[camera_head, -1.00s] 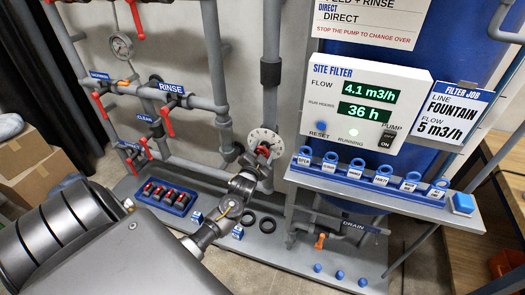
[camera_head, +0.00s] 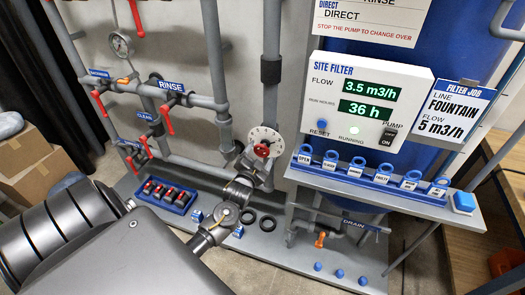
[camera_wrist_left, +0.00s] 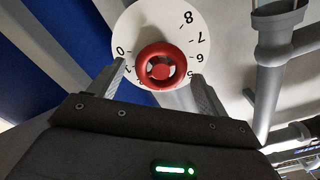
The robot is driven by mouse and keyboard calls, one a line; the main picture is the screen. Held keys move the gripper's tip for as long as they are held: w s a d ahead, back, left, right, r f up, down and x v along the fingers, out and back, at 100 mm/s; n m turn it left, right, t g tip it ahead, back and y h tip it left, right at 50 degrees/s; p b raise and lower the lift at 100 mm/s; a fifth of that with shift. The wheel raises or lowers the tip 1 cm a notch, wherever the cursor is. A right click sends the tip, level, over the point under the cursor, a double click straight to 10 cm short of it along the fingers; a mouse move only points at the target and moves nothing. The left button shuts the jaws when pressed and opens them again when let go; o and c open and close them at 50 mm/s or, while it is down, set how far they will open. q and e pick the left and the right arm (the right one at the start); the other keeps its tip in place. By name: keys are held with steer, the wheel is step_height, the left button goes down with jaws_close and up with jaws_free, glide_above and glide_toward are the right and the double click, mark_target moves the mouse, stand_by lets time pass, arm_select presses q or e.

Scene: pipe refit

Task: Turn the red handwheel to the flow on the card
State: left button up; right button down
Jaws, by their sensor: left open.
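The red handwheel (camera_head: 262,149) sits on a white numbered dial (camera_head: 266,138) on the grey pipework. In the left wrist view the red handwheel (camera_wrist_left: 162,66) lies straight ahead, in front of the dial (camera_wrist_left: 178,25). My left gripper (camera_wrist_left: 163,84) is open, its fingers apart below and to either side of the wheel in that view. In the head view my left gripper (camera_head: 247,174) is just below the wheel. The filter panel's flow display (camera_head: 371,92) reads 3.5 m3/h. The job card (camera_head: 454,114) reads line FOUNTAIN, flow 5 m3/h. My right gripper is not in view.
Red lever valves (camera_head: 167,120) stand on the pipes to the left. A blue tray (camera_head: 181,210) of red-and-black parts, black rings (camera_head: 267,222) and an orange drain valve (camera_head: 320,240) are low down. A shelf (camera_head: 470,218) with a row of blue tags juts out at right.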

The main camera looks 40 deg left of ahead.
arm_select(q)
steer(key=v, duration=0.7)
steer(key=shift+s+b, duration=0.3)
steer(key=shift+d, duration=0.1)
steer(key=s+d+f+g+h, duration=0.1)
steer(key=s+d+f+g, duration=0.15)
steer(key=f, duration=0.75)
steer(key=s+d+f+n+g+h, duration=0.15)
steer(key=s+f, duration=0.25)
steer(key=f, duration=0.7)
steer(key=s+d+f+g+h, duration=0.1)
steer(key=s+f+g, duration=0.2)
steer(key=f, duration=0.7)
steer(key=s+d+f+g, duration=0.3)
steer(key=s+f, duration=0.3)
steer(key=s, duration=0.5)
steer(key=s+d+f+g+h, duration=0.1)
steer(key=s+d+f+g, duration=0.2)
steer(key=s+f, duration=0.4)
steer(key=s+d+f+g+h, duration=0.1)
steer(key=s+d+f+g, duration=0.2)
steer(key=s, duration=1.2)
step_height(320, 180, down, 3)
steer(key=shift+s+d+f, duration=0.15)
steer(key=shift+s+d, duration=0.05)
steer(key=shift+s, duration=0.2)
